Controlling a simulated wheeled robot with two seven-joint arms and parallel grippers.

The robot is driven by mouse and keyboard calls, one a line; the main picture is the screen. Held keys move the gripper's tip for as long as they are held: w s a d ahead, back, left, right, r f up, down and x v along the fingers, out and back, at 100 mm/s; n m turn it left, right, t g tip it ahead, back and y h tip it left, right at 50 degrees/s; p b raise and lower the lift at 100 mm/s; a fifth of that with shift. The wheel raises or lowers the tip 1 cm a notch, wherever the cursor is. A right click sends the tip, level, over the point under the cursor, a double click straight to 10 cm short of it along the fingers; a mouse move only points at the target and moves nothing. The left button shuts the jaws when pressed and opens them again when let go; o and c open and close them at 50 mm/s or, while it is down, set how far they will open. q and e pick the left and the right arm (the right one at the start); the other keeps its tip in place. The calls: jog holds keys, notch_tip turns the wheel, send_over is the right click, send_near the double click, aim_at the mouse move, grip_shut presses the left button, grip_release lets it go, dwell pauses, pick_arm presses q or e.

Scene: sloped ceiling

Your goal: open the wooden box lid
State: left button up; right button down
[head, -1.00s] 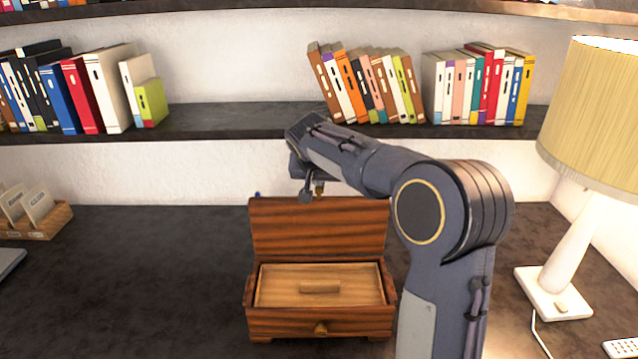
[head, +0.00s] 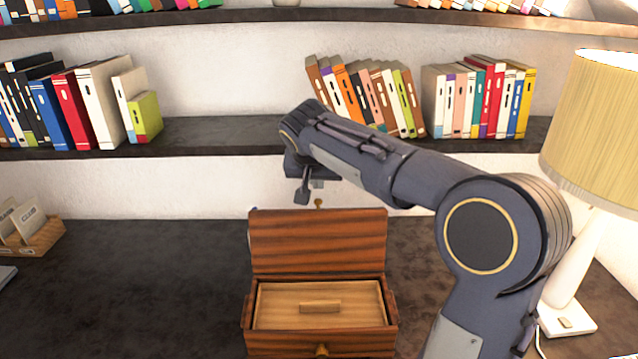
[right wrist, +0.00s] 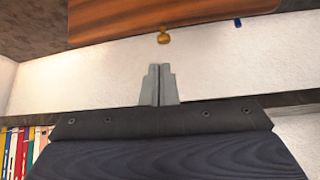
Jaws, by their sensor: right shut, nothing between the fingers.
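The wooden box (head: 262,341) stands on the dark desk, in the lower middle of the head view. Its reddish-brown lid (head: 318,240) stands up at the rear edge, so the box is open. Inside is a lighter wooden panel (head: 280,302) with a small handle. A brass knob shows at the lid's top edge, and in the right wrist view the knob (right wrist: 163,38) and the lid (right wrist: 170,18) are near the top. My right gripper (right wrist: 160,72) is shut and empty, just above the lid and apart from it. My left gripper is out of view.
A lamp (head: 590,130) stands at the right behind my right arm. Shelves with books (head: 370,95) run along the wall behind the box. A wooden card holder (head: 40,238) is at the far left. The desk (head: 150,280) left of the box is clear.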

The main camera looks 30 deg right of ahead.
jog(key=shift+s+a+r, duration=0.3)
jog(key=shift+s+r, duration=0.15)
jog(key=shift+s, duration=0.1)
